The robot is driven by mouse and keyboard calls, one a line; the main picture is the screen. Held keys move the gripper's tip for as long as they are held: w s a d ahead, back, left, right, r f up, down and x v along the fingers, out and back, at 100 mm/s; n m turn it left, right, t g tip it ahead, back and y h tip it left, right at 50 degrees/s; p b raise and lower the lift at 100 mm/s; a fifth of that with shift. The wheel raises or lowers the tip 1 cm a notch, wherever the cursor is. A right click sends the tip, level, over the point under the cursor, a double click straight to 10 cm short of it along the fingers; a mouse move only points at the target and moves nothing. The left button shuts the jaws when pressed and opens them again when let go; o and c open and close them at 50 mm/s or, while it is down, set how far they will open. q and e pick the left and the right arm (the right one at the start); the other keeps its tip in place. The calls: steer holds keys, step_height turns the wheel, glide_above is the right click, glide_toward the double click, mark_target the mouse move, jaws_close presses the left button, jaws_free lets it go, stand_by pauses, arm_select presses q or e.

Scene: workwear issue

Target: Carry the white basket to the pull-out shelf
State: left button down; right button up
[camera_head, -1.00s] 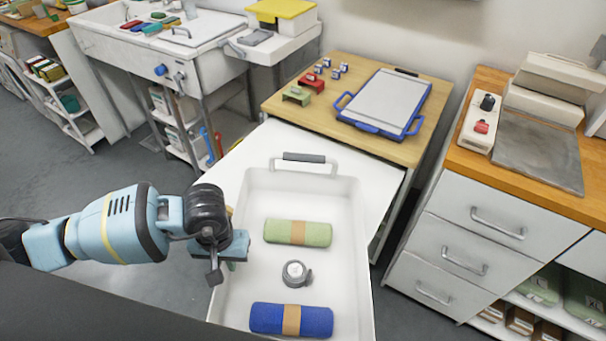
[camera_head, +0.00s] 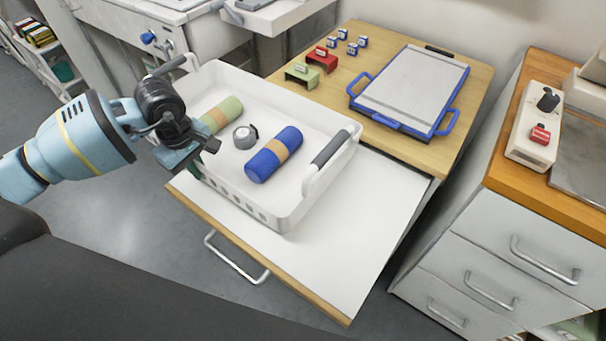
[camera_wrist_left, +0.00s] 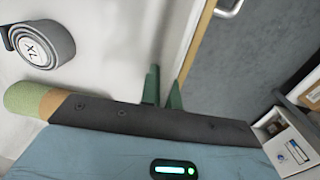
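The white basket (camera_head: 315,130) is over the pull-out shelf (camera_head: 375,205), toward its left part. The left end of the basket appears to reach past the shelf's left side. I cannot tell whether its bottom touches the shelf. It holds a green roll (camera_head: 222,115), a grey coiled strap (camera_head: 245,136) and a blue roll (camera_head: 273,155). My left gripper (camera_head: 192,166) is at the basket's near long wall. In the left wrist view its green fingertips (camera_wrist_left: 163,92) are close together and appear to straddle that wall. My right gripper is not in view.
Behind the shelf, the wooden tabletop (camera_head: 465,100) carries a blue-framed board (camera_head: 413,87), red and green pieces and several small blue-white items. A drawer cabinet (camera_head: 500,240) stands to the right. The right part of the shelf is bare. A sink unit is at the back left.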

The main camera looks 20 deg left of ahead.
mark_target(260, 210)
arm_select(q)
steer(key=shift+r, duration=0.25)
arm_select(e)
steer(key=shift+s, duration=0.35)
arm_select(q)
steer(key=s+d+p, duration=0.1)
steer(key=d, duration=0.3)
steer(key=s+d+p, duration=0.1)
steer(key=d, duration=0.4)
steer(key=s+d+f+p, duration=0.1)
steer(key=d, duration=0.3)
steer(key=shift+d, duration=0.2)
steer(key=shift+s+d+f, duration=0.1)
steer(key=shift+d+f, duration=0.1)
steer(key=shift+d, duration=0.3)
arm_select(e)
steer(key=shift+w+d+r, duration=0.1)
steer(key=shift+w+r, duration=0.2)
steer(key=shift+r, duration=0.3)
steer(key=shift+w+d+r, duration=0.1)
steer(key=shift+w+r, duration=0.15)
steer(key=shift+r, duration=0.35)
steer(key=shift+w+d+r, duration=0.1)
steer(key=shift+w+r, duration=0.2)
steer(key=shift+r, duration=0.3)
